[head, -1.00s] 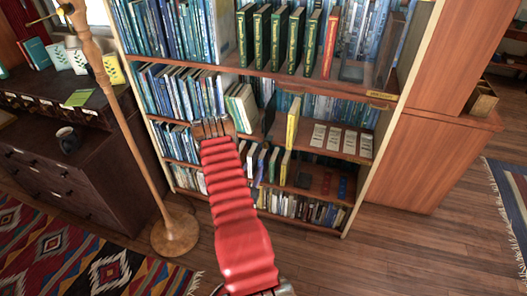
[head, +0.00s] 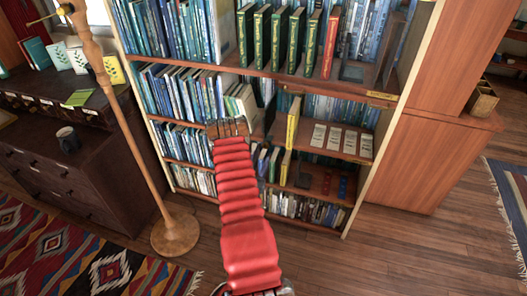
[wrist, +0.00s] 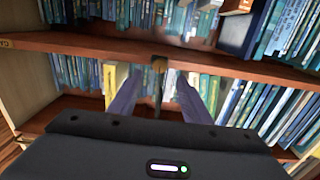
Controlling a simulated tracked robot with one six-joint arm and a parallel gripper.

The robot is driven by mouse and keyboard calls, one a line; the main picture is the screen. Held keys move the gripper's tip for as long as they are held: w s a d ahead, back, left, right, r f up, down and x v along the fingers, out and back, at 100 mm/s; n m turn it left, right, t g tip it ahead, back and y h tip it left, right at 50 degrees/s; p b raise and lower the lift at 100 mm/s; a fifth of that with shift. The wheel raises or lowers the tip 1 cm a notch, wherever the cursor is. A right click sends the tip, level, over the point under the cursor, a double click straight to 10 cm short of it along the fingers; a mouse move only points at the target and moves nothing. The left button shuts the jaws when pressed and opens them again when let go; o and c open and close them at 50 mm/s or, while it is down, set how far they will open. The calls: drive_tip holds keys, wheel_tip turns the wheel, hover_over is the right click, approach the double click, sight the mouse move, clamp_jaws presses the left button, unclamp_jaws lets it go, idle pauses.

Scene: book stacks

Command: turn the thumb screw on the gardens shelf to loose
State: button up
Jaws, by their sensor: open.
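My gripper (wrist: 158,98) is open, with one finger on each side of the line to the knob and nothing held. The knob lies ahead of the fingertips, apart from them as far as I can see. In the head view my gripper (head: 228,128) is in front of the middle of the bookcase. I cannot make out the screw there.
Books fill the shelves around the gripper. A yellow book (head: 293,123) stands to its right. A brass label (head: 381,95) is on a shelf edge at right. A floor lamp (head: 135,130) stands left of the arm, beside a dark cabinet (head: 60,160).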

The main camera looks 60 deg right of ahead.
sight(265, 147)
drive_tip(key=d, duration=0.2)
drive_tip(key=w+d, duration=0.1)
drive_tip(key=d, duration=0.4)
drive_tip(key=shift+w+d, duration=0.15)
drive_tip(key=shift+d, duration=0.25)
drive_tip(key=c, duration=1)
